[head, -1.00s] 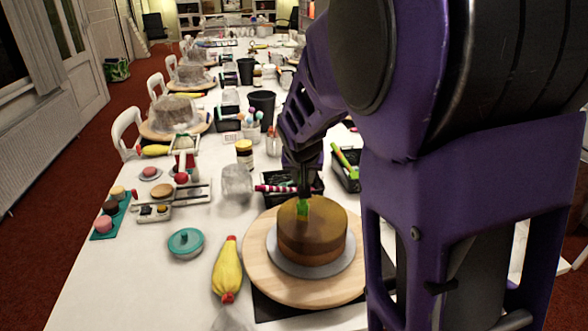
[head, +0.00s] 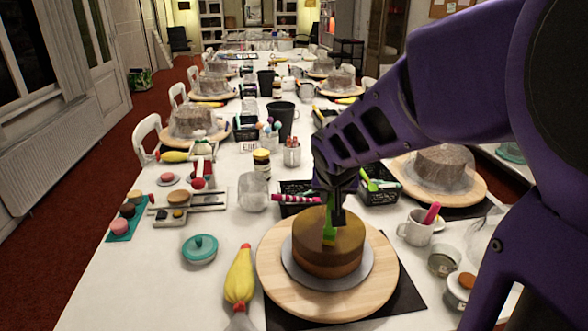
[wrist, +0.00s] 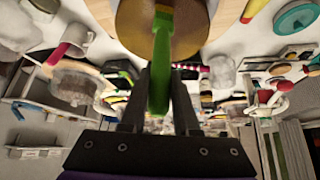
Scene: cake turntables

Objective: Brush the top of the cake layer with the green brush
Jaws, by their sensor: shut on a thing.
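The brown cake layer (head: 345,246) sits on a silver board (head: 298,272) on the round wooden turntable (head: 274,288) at the near middle of the table. My gripper (head: 336,212) is above the cake, pointing down. It is shut on the green brush (head: 328,232), whose lower end reaches the cake's top; whether it touches is hard to tell. In the wrist view the green brush (wrist: 160,65) runs between the fingers towards the cake layer (wrist: 188,25), its far end over the cake's face.
A black basket (head: 290,187) stands behind the cake. A white mug (head: 415,228) stands to the right. The table's left front is mostly clear.

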